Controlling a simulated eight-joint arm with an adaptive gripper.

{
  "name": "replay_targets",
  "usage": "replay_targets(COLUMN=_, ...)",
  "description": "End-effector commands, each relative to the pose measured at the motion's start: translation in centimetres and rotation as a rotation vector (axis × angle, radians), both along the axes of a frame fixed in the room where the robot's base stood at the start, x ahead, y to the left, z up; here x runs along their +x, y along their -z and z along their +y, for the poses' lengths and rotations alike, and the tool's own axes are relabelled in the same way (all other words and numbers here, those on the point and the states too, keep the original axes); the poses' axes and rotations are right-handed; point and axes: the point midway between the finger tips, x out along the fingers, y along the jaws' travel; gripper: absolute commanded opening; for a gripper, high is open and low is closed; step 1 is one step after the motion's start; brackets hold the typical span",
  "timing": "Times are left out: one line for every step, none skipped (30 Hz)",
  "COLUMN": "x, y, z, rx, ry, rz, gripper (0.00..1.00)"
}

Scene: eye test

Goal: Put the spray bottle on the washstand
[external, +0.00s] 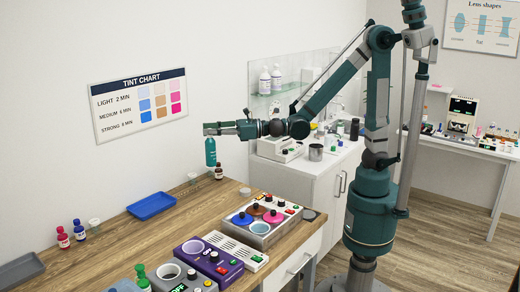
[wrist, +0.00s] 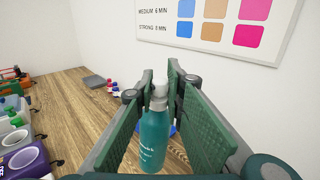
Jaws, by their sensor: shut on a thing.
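The spray bottle (external: 210,154) is teal with a pale nozzle and hangs upright from my gripper (external: 214,129), above the back edge of the wooden table. In the wrist view, the spray bottle (wrist: 154,139) stands between the two green finger pads of my gripper (wrist: 160,82), which are shut on it. The washstand appears to be the white cabinet (external: 318,180) behind the table, to the right of my gripper. Its top carries several items, and its basin is mostly hidden behind my arm.
The wooden table (external: 120,232) holds a blue tray (external: 152,206), a brown bottle (external: 219,172) just below the spray bottle, and dye units (external: 260,228) at the right. A metal cup (external: 315,152) and a white device (external: 279,148) stand on the cabinet's front part.

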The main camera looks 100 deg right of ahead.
Motion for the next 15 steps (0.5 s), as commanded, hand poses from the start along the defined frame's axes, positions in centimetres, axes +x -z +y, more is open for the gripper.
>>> replay_targets(x=-0.7, y=0.0, z=-0.6, rx=0.0, ry=0.002, rz=0.0, gripper=0.0)
replay_targets(x=-1.1, y=0.0, z=-0.8, rx=0.0, ry=0.001, rz=0.0, gripper=0.0)
replay_targets(x=-1.4, y=0.1, z=-1.0, rx=0.0, ry=0.001, rz=0.0, gripper=0.0)
replay_targets(x=-1.7, y=0.1, z=-1.2, rx=0.0, ry=0.001, rz=0.0, gripper=0.0)
replay_targets(x=-1.9, y=0.1, z=-1.3, rx=0.0, ry=0.001, rz=0.0, gripper=0.0)
replay_targets(x=-2.2, y=0.1, z=-1.4, rx=0.0, ry=0.001, rz=0.0, gripper=0.0)
replay_targets(x=-2.3, y=0.1, z=-1.5, rx=0.0, ry=0.001, rz=0.0, gripper=0.0)
replay_targets(x=-2.4, y=0.1, z=-1.6, rx=0.0, ry=0.0, rz=0.0, gripper=0.0)
replay_targets(x=-2.5, y=0.1, z=-1.6, rx=0.0, ry=0.0, rz=0.0, gripper=0.0)
replay_targets(x=-2.5, y=0.1, z=-1.6, rx=0.0, ry=0.0, rz=0.0, gripper=0.0)
replay_targets(x=-2.5, y=0.1, z=-1.6, rx=0.0, ry=0.0, rz=0.0, gripper=0.0)
replay_targets(x=-2.6, y=0.1, z=-1.7, rx=0.0, ry=0.0, rz=0.0, gripper=0.0)
replay_targets(x=-2.6, y=0.1, z=-1.7, rx=0.0, ry=0.0, rz=0.0, gripper=0.0)
replay_targets(x=-2.5, y=0.1, z=-1.6, rx=0.0, ry=0.0, rz=0.0, gripper=0.0)
replay_targets(x=-2.5, y=0.1, z=-1.6, rx=0.0, ry=0.0, rz=0.0, gripper=0.0)
